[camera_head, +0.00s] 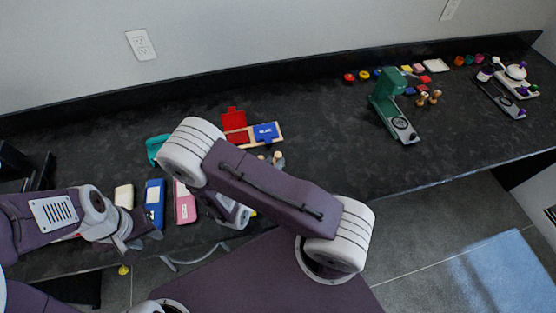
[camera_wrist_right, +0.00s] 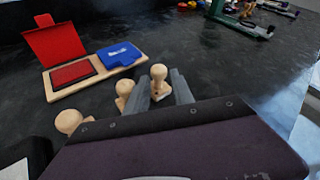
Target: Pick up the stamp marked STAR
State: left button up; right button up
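Several wooden stamps with round knob handles stand on the dark counter. In the right wrist view one stamp (camera_wrist_right: 159,80) stands upright between the fingers of my right gripper (camera_wrist_right: 162,92), with small gaps beside it. A second stamp (camera_wrist_right: 124,90) is just left of the left finger, and a third (camera_wrist_right: 69,121) is further left, partly hidden by my gripper body. I can read no STAR marking. In the head view the stamps (camera_head: 277,157) show small behind my right arm, which hides the right gripper. My left gripper (camera_head: 138,237) looks open and empty, low at the left.
An ink pad tray (camera_wrist_right: 92,79) with an open red pad and a blue pad lies behind the stamps. Blue (camera_head: 154,203) and pink (camera_head: 184,205) boxes lie near the left gripper. A green press (camera_head: 386,98) stands to the right. The counter between is clear.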

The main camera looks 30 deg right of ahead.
aim_at(277, 158)
jog(key=x, duration=0.4)
jog(key=shift+w+d, duration=0.15)
jog(key=shift+w, duration=0.1)
pick_arm(q)
jog(key=shift+r, duration=0.2)
pick_arm(e)
jog(key=shift+s, duration=0.1)
grip_shut()
pick_arm(q)
jog(key=shift+r, duration=0.1)
pick_arm(e)
jog(key=shift+r, duration=0.15)
